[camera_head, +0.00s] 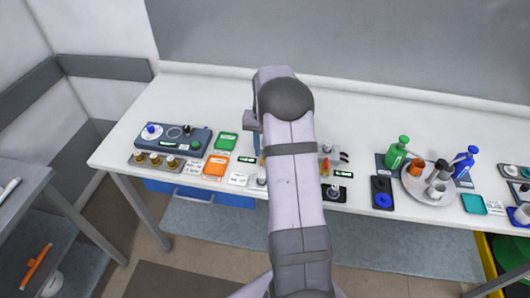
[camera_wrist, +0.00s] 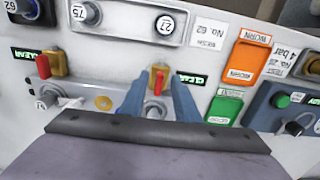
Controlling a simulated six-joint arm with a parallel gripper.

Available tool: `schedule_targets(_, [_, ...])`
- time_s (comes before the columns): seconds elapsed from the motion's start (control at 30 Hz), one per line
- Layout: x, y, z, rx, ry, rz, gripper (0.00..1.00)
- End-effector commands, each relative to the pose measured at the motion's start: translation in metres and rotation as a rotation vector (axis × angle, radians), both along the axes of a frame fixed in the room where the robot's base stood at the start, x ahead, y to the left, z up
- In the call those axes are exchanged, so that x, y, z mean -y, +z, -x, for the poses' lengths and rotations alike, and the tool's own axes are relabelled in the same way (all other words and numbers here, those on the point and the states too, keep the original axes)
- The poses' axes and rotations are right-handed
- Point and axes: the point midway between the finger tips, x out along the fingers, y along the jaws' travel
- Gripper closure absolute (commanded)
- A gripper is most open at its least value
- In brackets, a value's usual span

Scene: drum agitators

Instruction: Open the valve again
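Two valves with red handles on yellow bodies show in the wrist view. One valve (camera_wrist: 158,78) is in the middle, between my gripper's two blue fingers. Its red handle points along the fingers. I cannot tell whether the fingers touch it. My gripper (camera_wrist: 158,86) is open, with a gap on either side of the handle. The other valve (camera_wrist: 46,66) is to the left and also shows in the head view (camera_head: 325,167), just right of my arm.
Green CLEAR labels (camera_wrist: 192,79) sit beside the valves. An orange WORN tray (camera_wrist: 248,58) and a green tray (camera_wrist: 223,109) lie close by on the right in the wrist view. A dark blue control box (camera_head: 175,138) stands at the table's left.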

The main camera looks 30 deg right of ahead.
Motion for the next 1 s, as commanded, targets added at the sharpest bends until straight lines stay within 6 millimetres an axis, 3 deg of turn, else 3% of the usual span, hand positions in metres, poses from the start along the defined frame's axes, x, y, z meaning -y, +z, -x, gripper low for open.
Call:
schedule_targets(0.43, [0.000,0.054,-0.001,0.004,0.001,0.002,0.71])
schedule_targets(1.0, [0.000,0.061,0.000,0.001,0.001,0.001,0.71])
